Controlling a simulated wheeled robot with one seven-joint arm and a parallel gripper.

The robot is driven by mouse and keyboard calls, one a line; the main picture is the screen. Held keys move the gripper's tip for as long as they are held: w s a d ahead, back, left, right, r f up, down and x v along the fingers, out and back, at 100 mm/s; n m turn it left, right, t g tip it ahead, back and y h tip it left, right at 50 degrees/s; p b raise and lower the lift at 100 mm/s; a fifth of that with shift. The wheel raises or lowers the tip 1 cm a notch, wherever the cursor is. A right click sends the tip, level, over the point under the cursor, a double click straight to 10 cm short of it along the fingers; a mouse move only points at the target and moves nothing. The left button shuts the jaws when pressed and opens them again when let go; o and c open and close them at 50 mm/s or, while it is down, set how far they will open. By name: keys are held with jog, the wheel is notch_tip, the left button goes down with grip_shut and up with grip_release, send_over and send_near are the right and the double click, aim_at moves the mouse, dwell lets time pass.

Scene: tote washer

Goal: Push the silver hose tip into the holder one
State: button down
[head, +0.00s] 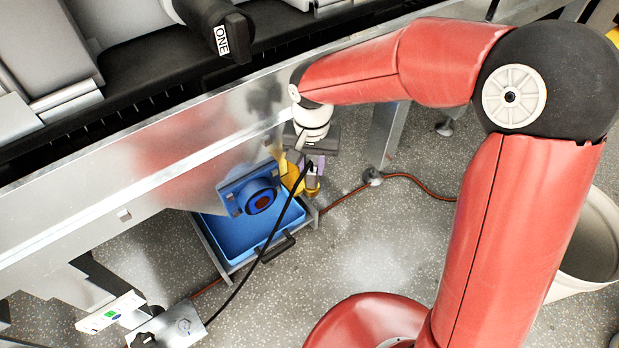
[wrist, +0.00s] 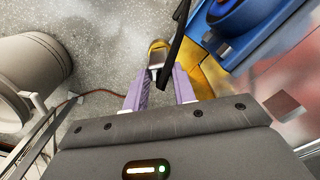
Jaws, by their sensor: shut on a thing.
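My gripper (head: 313,180), with purple fingers, is low beside the metal frame and shut on the hose end. The hose's exact seat in the fingers is unclear.
A blue fixture with a round opening (head: 258,197) is close left of my gripper, above a blue tray (head: 232,244). The long metal beam (head: 170,150) lies between my gripper and the ONE cylinder. A pale bin (head: 588,245) stands right. Speckled floor is open in the middle.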

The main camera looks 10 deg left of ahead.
jog(key=shift+r, duration=0.1)
jog(key=shift+r+p, duration=1.85)
jog(key=shift+r, duration=0.55)
